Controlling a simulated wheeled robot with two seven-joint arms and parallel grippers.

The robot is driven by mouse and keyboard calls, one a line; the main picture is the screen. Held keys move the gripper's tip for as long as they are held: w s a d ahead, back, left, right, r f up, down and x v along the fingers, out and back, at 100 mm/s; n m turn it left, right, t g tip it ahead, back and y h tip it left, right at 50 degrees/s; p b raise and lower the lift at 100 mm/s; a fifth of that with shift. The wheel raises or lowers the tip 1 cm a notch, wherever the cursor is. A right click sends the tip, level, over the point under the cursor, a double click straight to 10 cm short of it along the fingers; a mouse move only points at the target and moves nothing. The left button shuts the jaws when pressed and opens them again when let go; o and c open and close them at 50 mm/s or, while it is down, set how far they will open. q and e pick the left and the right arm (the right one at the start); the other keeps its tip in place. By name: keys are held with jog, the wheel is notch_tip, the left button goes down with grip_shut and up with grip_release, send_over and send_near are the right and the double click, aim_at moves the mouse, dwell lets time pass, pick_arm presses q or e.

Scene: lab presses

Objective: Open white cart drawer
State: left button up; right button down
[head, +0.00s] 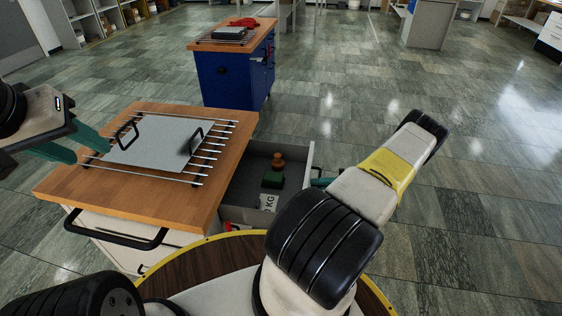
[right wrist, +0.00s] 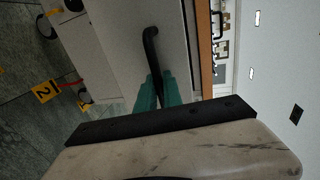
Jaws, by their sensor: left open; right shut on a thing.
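The white cart has a wooden top (head: 150,190), and its drawer (head: 240,214) stands pulled out on the right side, with the inside visible. In the right wrist view the drawer's pale front (right wrist: 125,40) carries a black bar handle (right wrist: 150,45). My right gripper (right wrist: 157,98) has its teal fingers shut on this handle. In the head view its fingers (head: 322,182) show only partly, at the drawer's outer face, behind my arm. My left gripper (head: 92,144) is open and empty at the left edge of the cart top, near the metal plate.
A grey plate with two black handles (head: 155,140) lies on metal rods on the top. The drawer holds an orange-brown knobbed object (head: 278,160) and a green block (head: 272,179). A black handle (head: 120,236) is on the cart's near side. A blue cart (head: 232,80) stands behind; floor right is clear.

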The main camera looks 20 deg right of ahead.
jog(key=f+v, duration=0.1)
jog(key=v, duration=0.8)
jog(key=shift+f, duration=0.45)
jog(key=shift+s+d, duration=0.1)
jog(key=c, duration=1.8)
grip_release()
jog(key=shift+d, duration=0.1)
jog(key=v, duration=0.7)
jog(key=shift+s+d+r, duration=0.1)
jog(key=shift+s+d, duration=0.05)
jog(key=shift+d, duration=0.1)
